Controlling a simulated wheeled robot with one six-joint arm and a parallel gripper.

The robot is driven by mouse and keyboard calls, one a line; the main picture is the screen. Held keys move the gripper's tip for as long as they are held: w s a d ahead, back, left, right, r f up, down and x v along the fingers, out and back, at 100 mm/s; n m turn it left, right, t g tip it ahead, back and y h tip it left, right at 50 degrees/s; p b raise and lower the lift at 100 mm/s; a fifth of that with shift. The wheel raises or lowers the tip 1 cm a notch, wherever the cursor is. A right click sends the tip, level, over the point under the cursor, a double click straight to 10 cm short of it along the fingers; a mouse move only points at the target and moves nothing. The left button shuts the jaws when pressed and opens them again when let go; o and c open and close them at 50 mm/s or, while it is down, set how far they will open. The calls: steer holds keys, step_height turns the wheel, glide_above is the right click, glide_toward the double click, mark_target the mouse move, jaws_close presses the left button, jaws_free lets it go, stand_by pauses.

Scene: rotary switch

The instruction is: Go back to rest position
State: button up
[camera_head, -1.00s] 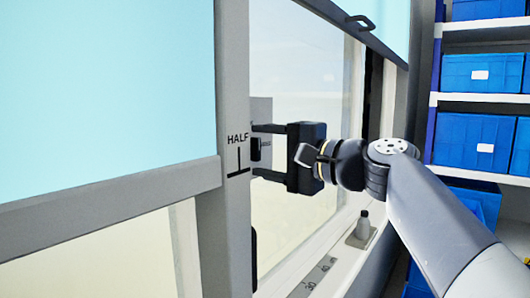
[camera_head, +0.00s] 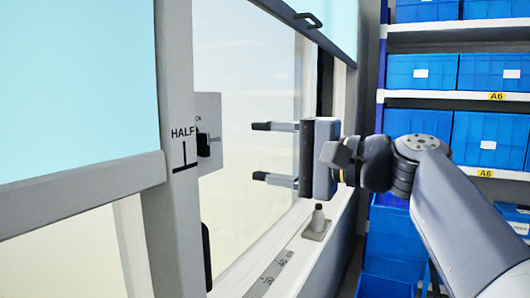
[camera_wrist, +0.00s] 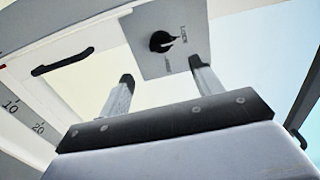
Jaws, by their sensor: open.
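My gripper (camera_head: 268,152) is open and empty, its two dark fingers spread apart and pointing left in the head view. In the wrist view my gripper (camera_wrist: 160,78) shows its two fingers apart with nothing between them. The rotary switch (camera_head: 203,144) is a black knob on a light grey plate (camera_head: 210,108) to the left of the fingertips, with a clear gap between. In the wrist view the black knob (camera_wrist: 162,41) sits on its plate beyond the fingers, beside partly legible lettering that includes "LOCK".
A grey post marked HALF (camera_head: 182,134) stands left of the switch, beside a light blue panel (camera_head: 75,80). Shelves with several blue bins (camera_head: 420,72) stand at the right. A black handle (camera_wrist: 62,62) shows in the wrist view.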

mark_target(207, 146)
steer(key=p+x, duration=0.1)
steer(key=x, duration=1)
steer(key=shift+r, duration=0.1)
steer(key=shift+d, duration=0.1)
